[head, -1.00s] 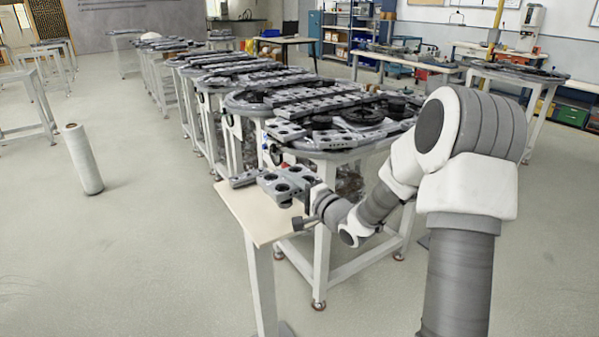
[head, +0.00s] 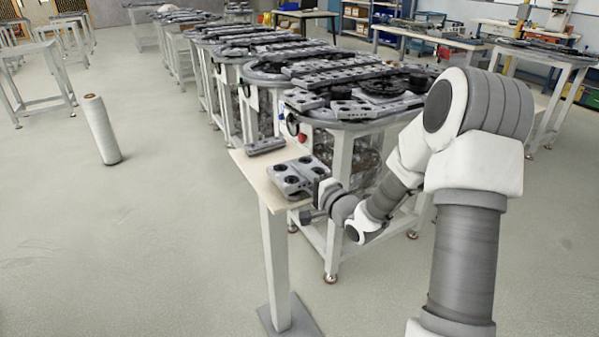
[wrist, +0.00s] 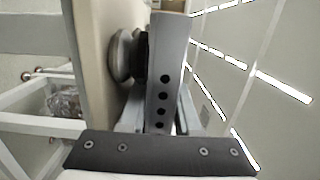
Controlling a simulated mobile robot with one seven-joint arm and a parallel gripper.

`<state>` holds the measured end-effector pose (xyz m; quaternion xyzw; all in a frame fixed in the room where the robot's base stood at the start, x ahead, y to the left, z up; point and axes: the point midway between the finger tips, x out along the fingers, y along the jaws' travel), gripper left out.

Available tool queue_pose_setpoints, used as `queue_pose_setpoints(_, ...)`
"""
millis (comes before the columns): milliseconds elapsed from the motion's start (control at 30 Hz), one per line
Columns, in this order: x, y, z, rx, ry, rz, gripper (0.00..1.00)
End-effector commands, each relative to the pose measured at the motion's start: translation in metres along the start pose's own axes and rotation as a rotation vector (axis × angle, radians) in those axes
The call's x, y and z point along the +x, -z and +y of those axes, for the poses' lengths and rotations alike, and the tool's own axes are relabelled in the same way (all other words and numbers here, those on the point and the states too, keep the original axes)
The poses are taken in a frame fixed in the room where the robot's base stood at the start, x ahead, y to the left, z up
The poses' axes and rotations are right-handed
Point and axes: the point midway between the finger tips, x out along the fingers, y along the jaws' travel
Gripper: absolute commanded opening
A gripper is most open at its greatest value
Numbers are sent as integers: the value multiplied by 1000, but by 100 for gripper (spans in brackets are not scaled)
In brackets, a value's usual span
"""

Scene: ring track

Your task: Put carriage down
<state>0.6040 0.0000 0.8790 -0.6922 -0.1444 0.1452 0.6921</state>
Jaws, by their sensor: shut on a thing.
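The carriage (head: 291,180) is a grey block with several dark round holes on top. It is over the front part of a small beige tabletop (head: 246,165) on a white post. My gripper (head: 319,190) is shut on the carriage at its right side. In the wrist view, the carriage's grey side plate (wrist: 164,90) with a row of dark holes stands between my fingers. A round wheel (wrist: 124,57) of it is at the beige tabletop surface (wrist: 90,60), touching or nearly touching; I cannot tell which.
A smaller grey block (head: 265,146) lies at the tabletop's back edge. A table with ring track parts (head: 345,115) stands close behind and to the right. A white roll (head: 100,130) stands on the floor at left. The floor in front is clear.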

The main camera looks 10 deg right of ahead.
Motion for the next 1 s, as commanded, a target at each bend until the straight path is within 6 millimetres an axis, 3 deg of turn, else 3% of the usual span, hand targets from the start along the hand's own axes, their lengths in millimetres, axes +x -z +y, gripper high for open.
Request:
queue_pose_setpoints(100,1,0,1,-2,8,0,0)
queue_pose_setpoints(133,0,0,3,1,0,0,36)
queue_pose_setpoints(200,0,0,3,1,-1,0,44)
queue_pose_setpoints(567,-2,0,-1,0,-1,1,44)
queue_pose_setpoints(1000,-88,1,-2,2,-2,3,44)
